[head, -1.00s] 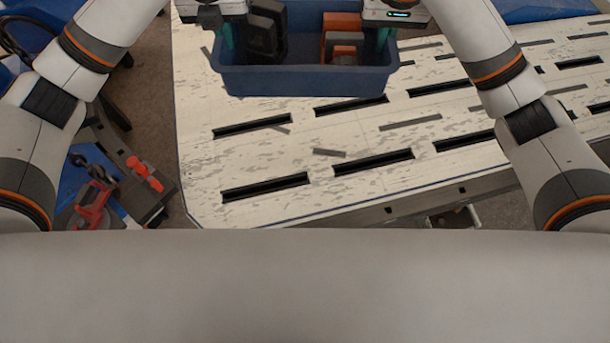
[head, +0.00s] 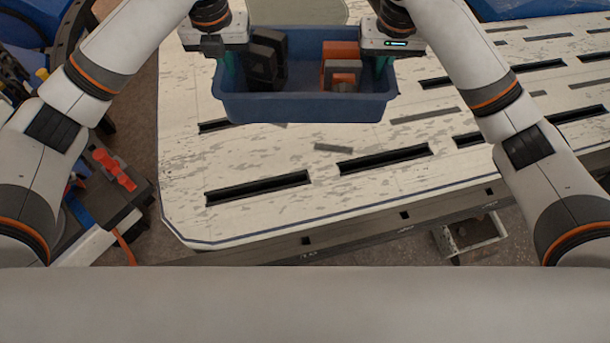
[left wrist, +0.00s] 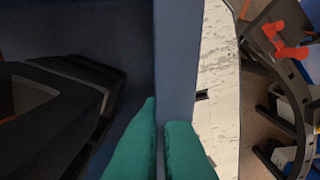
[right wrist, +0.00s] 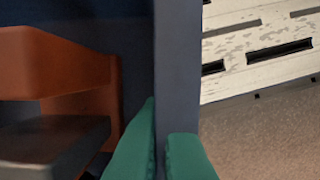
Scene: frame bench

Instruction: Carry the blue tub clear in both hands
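The blue tub (head: 305,108) is upright in the middle of the head view, over the pale slotted bench top (head: 280,220). It looks raised off the bench, but the gap under it is not clear. My left gripper (head: 232,68) is shut on its left wall, which passes between the green fingers (left wrist: 160,140). My right gripper (head: 383,68) is shut on its right wall, also between green fingers (right wrist: 160,145). Inside are a dark case (head: 263,60) at the left and an orange block (head: 341,50) with a grey part (head: 338,70) at the right.
The bench's front edge (head: 400,215) runs below the tub, with free bench top to the right. A stand with red-orange clamps (head: 112,168) is at the left. A metal bracket (head: 470,235) sits under the bench edge. Blue surfaces show at the back right (head: 520,8).

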